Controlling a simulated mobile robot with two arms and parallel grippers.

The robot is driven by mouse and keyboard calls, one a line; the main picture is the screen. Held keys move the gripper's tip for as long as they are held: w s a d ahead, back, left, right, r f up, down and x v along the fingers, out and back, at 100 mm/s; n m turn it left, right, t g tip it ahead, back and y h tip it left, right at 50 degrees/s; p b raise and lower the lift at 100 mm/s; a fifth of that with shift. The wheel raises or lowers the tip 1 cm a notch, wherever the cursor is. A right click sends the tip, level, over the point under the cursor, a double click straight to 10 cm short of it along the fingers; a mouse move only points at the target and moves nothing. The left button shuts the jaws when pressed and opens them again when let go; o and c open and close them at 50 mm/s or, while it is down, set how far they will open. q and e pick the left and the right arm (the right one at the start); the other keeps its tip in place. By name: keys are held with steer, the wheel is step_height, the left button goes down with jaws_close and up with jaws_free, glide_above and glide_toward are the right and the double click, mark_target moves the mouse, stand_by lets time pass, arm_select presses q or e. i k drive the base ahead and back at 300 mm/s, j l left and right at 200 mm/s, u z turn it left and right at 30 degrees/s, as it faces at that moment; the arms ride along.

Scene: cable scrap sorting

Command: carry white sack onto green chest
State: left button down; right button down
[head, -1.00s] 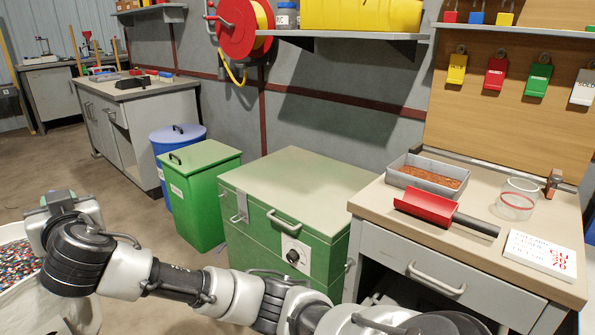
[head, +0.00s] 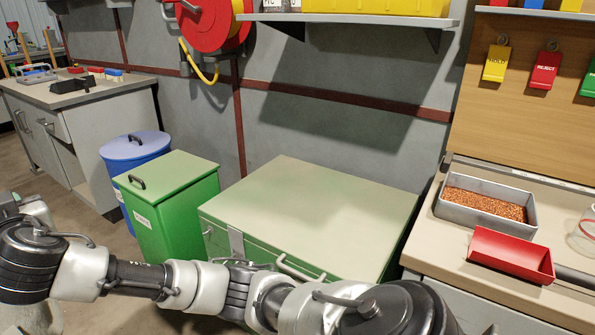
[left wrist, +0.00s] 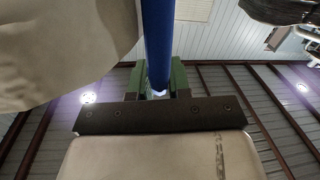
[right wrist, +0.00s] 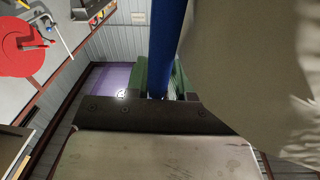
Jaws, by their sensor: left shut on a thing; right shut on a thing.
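The green chest (head: 310,205) stands in the middle of the head view, its lid shut and its pale top bare. The white sack shows only as pale cloth in the left wrist view (left wrist: 60,50) and the right wrist view (right wrist: 250,70). It hangs close beside both grippers. My left gripper (left wrist: 158,92) is shut on a blue bar-like handle (left wrist: 157,40). My right gripper (right wrist: 160,92) is also shut on a blue handle (right wrist: 165,45). An arm of mine crosses the bottom of the head view; its far end is cut off at the left edge.
A green bin (head: 170,210) and a blue bin (head: 135,148) stand left of the chest. A workbench (head: 425,245) is close on its right, with a tray of copper granules (head: 485,205) and a red scoop (head: 510,255). A wall shelf (head: 350,18) hangs above.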

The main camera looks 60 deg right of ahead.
mark_target(312, 202)
steer(key=i+z, duration=0.3)
steer(key=i, duration=0.2)
steer(key=i+z, duration=0.25)
steer(key=i, duration=0.2)
steer(key=i+z, duration=0.5)
steer(key=z, duration=0.2)
steer(key=i+z, duration=0.35)
steer(key=k+z, duration=0.1)
steer(key=z, duration=1.45)
